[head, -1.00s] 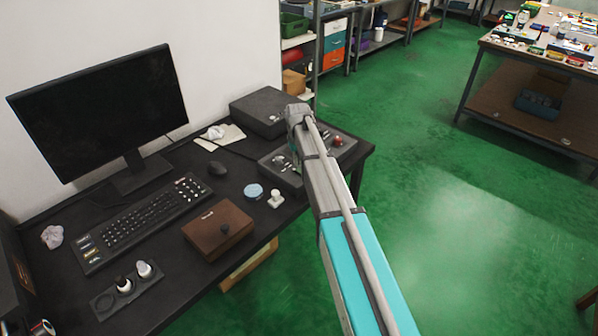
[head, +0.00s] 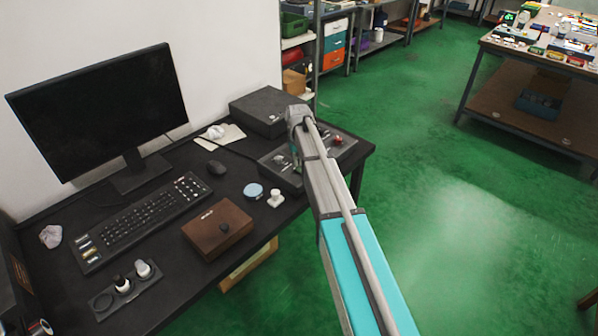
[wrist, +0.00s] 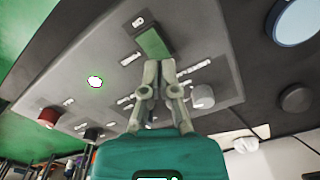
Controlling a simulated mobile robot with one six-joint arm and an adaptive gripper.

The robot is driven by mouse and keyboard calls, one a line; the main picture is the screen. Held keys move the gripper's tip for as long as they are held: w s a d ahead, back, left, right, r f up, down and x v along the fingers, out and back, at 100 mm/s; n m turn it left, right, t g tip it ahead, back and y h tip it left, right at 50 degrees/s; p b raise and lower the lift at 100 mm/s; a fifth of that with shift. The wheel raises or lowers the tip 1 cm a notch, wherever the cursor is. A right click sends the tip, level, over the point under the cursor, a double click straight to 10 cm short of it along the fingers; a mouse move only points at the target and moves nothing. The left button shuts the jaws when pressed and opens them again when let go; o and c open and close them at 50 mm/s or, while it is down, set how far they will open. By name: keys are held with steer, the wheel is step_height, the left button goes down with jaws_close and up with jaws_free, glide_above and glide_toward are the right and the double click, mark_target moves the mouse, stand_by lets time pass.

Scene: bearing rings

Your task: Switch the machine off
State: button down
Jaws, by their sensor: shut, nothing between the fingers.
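The grey control panel (head: 272,163) sits at the right end of the dark desk in the head view, partly hidden behind my arm. In the wrist view the panel (wrist: 100,62) fills the upper middle. It carries a green rectangular switch (wrist: 153,43), a pale lit round spot (wrist: 95,82), a red knob (wrist: 48,116), a black knob (wrist: 93,133) and a grey round knob (wrist: 203,97).
A black box (head: 268,108) stands behind the panel. The green floor right of the desk is clear.

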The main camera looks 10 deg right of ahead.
mark_target(298, 169)
steer(key=shift+f+b, duration=0.95)
steer(key=shift+f, duration=0.05)
stand_by(0.8)
steer(key=shift+r, duration=0.1)
steer(key=shift+r+p, duration=3.4)
steer(key=shift+p, duration=0.15)
steer(key=s+r+p, duration=0.2)
steer(key=s, duration=1.2)
steer(key=s+r+m+p, duration=0.1)
steer(key=s+r+p, duration=0.1)
steer(key=s, duration=1.3)
steer(key=shift+a+r+p, duration=0.2)
steer(key=shift+r+p, duration=0.1)
steer(key=shift+r, duration=0.05)
